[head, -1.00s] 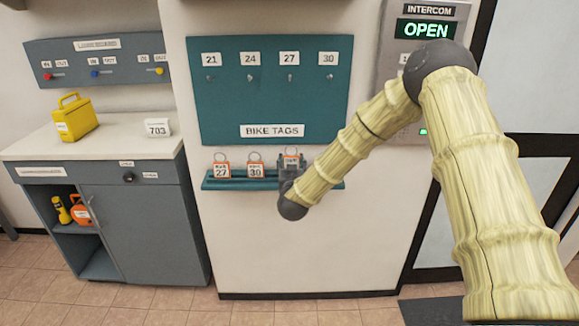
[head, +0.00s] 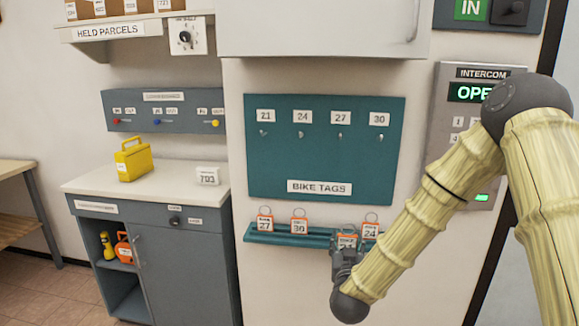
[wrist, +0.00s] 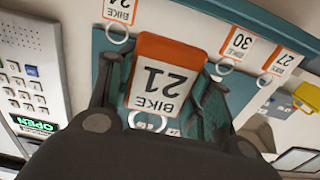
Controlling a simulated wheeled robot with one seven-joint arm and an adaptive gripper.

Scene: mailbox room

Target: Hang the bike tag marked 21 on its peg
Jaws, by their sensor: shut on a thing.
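The bike tag marked 21 (wrist: 160,78) is orange and white with a ring, and shows upside down in the wrist view. My gripper (head: 345,255) is shut on it at the shelf, in front of the other tags. In the head view the tag (head: 347,241) is partly hidden by my gripper. The teal bike tags board (head: 322,160) hangs above, with a row of small pegs under number labels. The peg under label 21 (head: 265,133) is at the far left of the row and looks bare.
Tags 27 (head: 264,221), 30 (head: 299,222) and 24 (head: 370,230) stand on the teal shelf (head: 318,240). The intercom (head: 455,140) is right of the board. A counter with a yellow case (head: 133,160) is at left. The space before the board is free.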

